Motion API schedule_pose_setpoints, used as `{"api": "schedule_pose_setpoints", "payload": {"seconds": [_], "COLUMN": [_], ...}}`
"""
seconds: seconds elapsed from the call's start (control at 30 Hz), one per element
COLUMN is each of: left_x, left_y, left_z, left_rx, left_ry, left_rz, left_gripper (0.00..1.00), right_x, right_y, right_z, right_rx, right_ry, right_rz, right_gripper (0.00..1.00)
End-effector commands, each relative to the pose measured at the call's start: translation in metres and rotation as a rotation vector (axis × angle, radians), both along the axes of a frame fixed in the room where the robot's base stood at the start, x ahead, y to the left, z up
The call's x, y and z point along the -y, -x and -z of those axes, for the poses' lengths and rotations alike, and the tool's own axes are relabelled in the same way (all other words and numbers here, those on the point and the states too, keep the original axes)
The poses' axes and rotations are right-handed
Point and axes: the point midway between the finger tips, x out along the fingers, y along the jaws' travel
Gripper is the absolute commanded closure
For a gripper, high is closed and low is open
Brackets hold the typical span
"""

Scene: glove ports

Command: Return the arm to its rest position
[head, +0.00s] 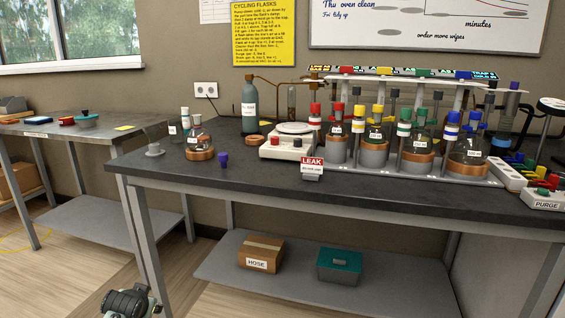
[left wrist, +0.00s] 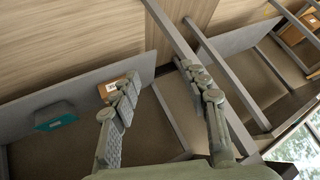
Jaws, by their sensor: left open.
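My left gripper (left wrist: 160,85) is open in the left wrist view, with its two grey-green fingers spread wide and nothing between them. Beyond the fingers are the low shelf, table legs and floor, seen at a steep tilt. In the head view only a dark part of my left arm (head: 130,301) shows at the bottom edge, low in front of the black-topped bench (head: 240,180) and left of centre. The fingertips cannot be made out there. My right arm and gripper are in neither view.
The bench's lower shelf (head: 340,283) holds a HOSE box (head: 261,252) and a teal box (head: 339,265). Bench legs (head: 143,240) stand near my left arm. Flasks (head: 199,140), a white hotplate (head: 287,146) and a rack of bottles stand on top. A side table (head: 70,128) is at left.

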Motion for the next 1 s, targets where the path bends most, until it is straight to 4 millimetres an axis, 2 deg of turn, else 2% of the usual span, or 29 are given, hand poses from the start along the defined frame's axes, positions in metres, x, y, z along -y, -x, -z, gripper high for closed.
{"api": "schedule_pose_setpoints", "payload": {"seconds": [0.03,0.1,0.17,0.27,0.3,0.4,0.5,0.6,0.7,0.77,1.0], "left_x": [0.009,0.02,0.03,0.047,0.053,0.068,0.08,0.088,0.092,0.094,0.094], "left_y": [0.025,0.061,0.095,0.156,0.182,0.246,0.301,0.342,0.366,0.373,0.374], "left_z": [0.029,0.064,0.093,0.136,0.152,0.184,0.205,0.218,0.223,0.225,0.226], "left_rx": [-0.043,-0.098,-0.147,-0.231,-0.265,-0.344,-0.411,-0.459,-0.486,-0.495,-0.497], "left_ry": [0.012,0.026,0.041,0.067,0.078,0.103,0.125,0.14,0.15,0.152,0.153], "left_rz": [0.007,0.014,0.02,0.028,0.029,0.03,0.028,0.024,0.023,0.022,0.022], "left_gripper": [0.55,0.55,0.55,0.55,0.55,0.55,0.55,0.55,0.55,0.55,0.55], "right_x": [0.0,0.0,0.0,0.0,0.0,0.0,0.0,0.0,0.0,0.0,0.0], "right_y": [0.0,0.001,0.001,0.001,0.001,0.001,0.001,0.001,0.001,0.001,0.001], "right_z": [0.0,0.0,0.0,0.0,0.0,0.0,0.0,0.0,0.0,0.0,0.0], "right_rx": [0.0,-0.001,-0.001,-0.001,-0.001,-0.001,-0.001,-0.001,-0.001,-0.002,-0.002], "right_ry": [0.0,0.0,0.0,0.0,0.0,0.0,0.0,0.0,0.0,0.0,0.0], "right_rz": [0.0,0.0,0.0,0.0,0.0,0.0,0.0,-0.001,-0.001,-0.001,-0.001], "right_gripper": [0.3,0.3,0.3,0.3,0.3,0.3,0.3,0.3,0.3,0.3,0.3]}}
